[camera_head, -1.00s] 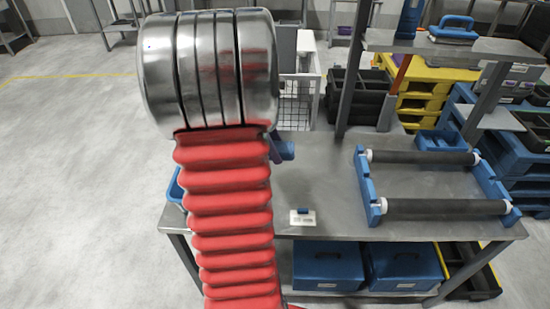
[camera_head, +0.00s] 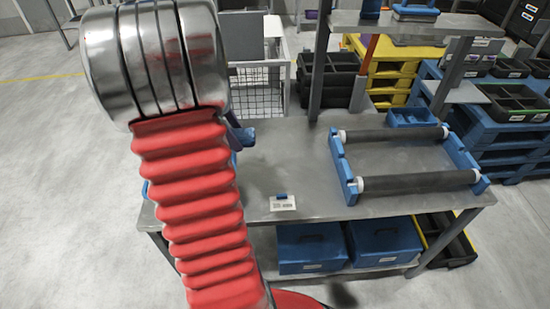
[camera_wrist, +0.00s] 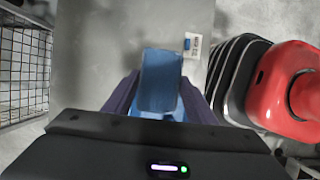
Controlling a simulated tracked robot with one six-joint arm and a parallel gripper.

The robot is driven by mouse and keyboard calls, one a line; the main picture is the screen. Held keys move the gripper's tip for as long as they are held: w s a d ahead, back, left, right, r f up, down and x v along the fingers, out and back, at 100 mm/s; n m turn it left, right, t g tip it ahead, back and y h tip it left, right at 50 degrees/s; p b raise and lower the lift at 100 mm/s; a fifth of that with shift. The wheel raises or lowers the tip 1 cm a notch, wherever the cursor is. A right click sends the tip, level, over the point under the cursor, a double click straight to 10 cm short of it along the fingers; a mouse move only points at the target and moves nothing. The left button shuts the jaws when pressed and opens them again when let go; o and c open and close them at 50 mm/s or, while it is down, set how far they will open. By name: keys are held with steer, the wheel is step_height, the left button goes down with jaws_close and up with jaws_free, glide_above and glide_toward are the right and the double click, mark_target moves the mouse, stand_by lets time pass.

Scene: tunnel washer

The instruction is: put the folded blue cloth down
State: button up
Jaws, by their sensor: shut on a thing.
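The folded blue cloth (camera_wrist: 160,80) is between the two dark fingers of my gripper (camera_wrist: 160,98) in the wrist view, and the gripper is shut on it. The grey metal table (camera_wrist: 80,60) lies beneath the cloth in that view; I cannot tell how large the gap is. In the head view my red and silver arm hides most of the gripper; a small blue piece (camera_head: 244,137) shows just right of the arm, over the left part of the table (camera_head: 285,160).
A blue roller frame (camera_head: 345,170) with two dark rollers stands on the table's right. A small white card with a blue clip (camera_head: 283,203) lies near the front edge. A blue tray (camera_head: 412,117) sits at the back. A wire cage (camera_wrist: 22,65) is beside the table. The table's middle is bare.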

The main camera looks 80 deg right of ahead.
steer(key=w+a+f, duration=0.1)
steer(key=w+a, duration=0.4)
steer(key=w, duration=0.4)
steer(key=w+a+f+m, duration=0.1)
steer(key=w+a+f, duration=0.1)
steer(key=w+a, duration=0.5)
steer(key=w+a+f, duration=0.1)
steer(key=w+a, duration=0.2)
steer(key=w, duration=0.9)
steer(key=w+a+f, duration=0.1)
steer(key=w+a, duration=0.3)
steer(key=a, duration=0.6)
steer(key=w+a+f+m, duration=0.1)
steer(key=w+a, duration=0.4)
steer(key=a, duration=0.6)
steer(key=w+a+f+y, duration=0.1)
steer(key=w+a, duration=0.4)
steer(key=a, duration=0.6)
steer(key=shift+f, duration=0.65)
steer(key=shift+s, duration=0.1)
